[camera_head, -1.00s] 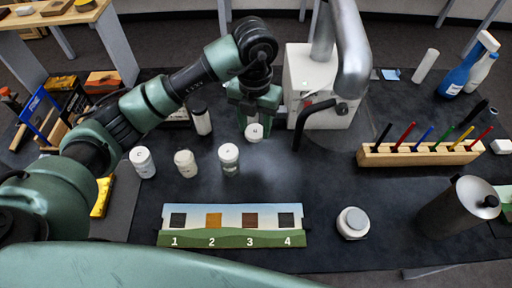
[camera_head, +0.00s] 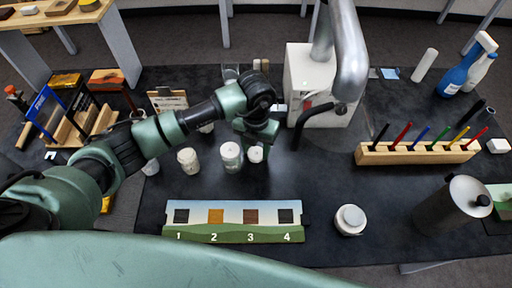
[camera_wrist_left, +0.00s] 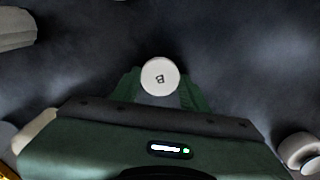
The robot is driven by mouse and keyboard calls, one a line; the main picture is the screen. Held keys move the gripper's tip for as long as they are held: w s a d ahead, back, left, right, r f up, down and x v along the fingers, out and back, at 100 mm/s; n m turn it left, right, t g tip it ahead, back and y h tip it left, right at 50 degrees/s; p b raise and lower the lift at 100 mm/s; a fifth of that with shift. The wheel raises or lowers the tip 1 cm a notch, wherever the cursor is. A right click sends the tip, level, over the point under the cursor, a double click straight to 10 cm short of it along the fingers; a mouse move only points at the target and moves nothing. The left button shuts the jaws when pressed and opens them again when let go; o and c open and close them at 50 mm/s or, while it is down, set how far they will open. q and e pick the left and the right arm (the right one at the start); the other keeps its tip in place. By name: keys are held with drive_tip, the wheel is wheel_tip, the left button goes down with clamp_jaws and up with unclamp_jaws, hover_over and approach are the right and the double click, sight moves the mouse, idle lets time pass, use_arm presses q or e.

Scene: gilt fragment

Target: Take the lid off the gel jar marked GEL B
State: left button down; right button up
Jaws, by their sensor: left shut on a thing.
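A round white lid marked B (camera_wrist_left: 160,77) sits between the fingers of my left gripper (camera_wrist_left: 160,92) in the left wrist view. In the head view my left gripper (camera_head: 256,138) is shut on this white lid (camera_head: 255,154), held by its sides. Whether a jar body hangs below the lid is not clear. A white lidded jar (camera_head: 231,157) stands just left of it, very close. Another white jar (camera_head: 188,160) stands further left. A further jar (camera_head: 150,167) is partly hidden by my left arm. My right gripper is not in view.
A numbered strip with coloured squares (camera_head: 232,236) lies in front. A white round container (camera_head: 350,220) stands to its right. A wooden pen rack (camera_head: 418,153) and a dark grey canister (camera_head: 455,205) are at the right.

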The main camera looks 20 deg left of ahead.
sight(256, 153)
use_arm(q)
drive_tip(key=shift+f, duration=0.15)
drive_tip(key=c, duration=0.7)
unclamp_jaws()
drive_tip(key=shift+c, duration=0.2)
drive_tip(key=shift+r, duration=0.5)
wheel_tip(256, 153, up, 11)
drive_tip(key=b, duration=0.3)
drive_tip(key=shift+r, duration=0.2)
